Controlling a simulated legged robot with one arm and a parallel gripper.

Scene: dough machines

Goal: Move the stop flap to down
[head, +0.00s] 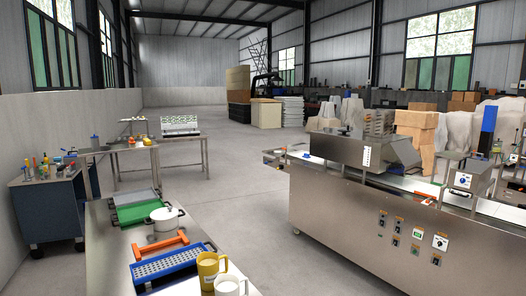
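The dough machine (345,212) is a long stainless steel line on the right, with a pale conveyor belt (405,182) along its top. A slanted steel housing (365,149) spans the belt. Further right is a smaller steel unit (462,181) with a blue knob, and a blue upright part (487,130) stands behind it. A small orange-red piece (428,201) lies at the belt edge near this unit. I cannot tell which part is the stop flap or how it is set. My gripper is not in view.
A steel table (120,262) at front left holds a white pot (164,218), a blue perforated tray (172,267), orange handles, a yellow mug (210,270) and a white mug (229,285). A blue tool cabinet (45,208) stands further left. The floor between table and machine is clear.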

